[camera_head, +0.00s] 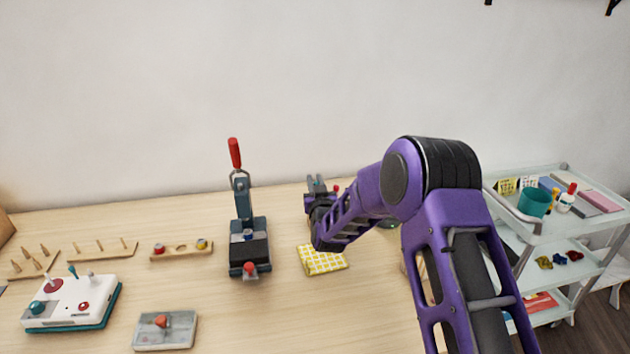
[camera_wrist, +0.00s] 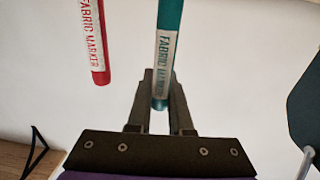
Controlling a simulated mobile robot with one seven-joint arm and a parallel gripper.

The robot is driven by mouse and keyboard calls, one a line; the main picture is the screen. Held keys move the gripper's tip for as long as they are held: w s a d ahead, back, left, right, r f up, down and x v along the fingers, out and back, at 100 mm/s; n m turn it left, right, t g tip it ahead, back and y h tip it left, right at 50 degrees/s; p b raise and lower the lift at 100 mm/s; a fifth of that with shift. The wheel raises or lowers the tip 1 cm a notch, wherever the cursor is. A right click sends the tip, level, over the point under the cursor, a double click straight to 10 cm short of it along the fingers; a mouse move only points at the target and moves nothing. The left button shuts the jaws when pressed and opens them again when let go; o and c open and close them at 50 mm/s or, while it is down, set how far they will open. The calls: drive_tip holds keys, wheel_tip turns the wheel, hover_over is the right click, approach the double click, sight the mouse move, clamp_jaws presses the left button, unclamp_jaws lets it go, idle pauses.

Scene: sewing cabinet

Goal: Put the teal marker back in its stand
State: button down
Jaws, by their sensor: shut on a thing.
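The teal marker (camera_wrist: 169,40) stands almost upright in the wrist view, with a white "FABRIC MARKER" label and its top out of frame. My gripper (camera_wrist: 160,82) is shut on its lower end, one finger on each side. A red marker (camera_wrist: 93,45) with the same label is left of it, apart from my fingers. In the head view my gripper (camera_head: 320,185) is small, over the back of the table, with bits of teal and red by its fingers. I cannot make out the stand in either view.
A yellow checked cloth (camera_head: 321,260) lies just in front of my gripper. A press with a red-handled lever (camera_head: 245,215) stands to the left. A white control box (camera_head: 70,302) and peg boards (camera_head: 102,250) are farther left. A shelved cart (camera_head: 545,235) stands right.

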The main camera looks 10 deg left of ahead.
drive_tip(key=shift+f, duration=0.85)
idle(0.9)
drive_tip(key=c, duration=0.8)
unclamp_jaws()
drive_tip(key=shift+o, duration=0.2)
drive_tip(key=v, duration=1.7)
drive_tip(key=shift+s, duration=0.25)
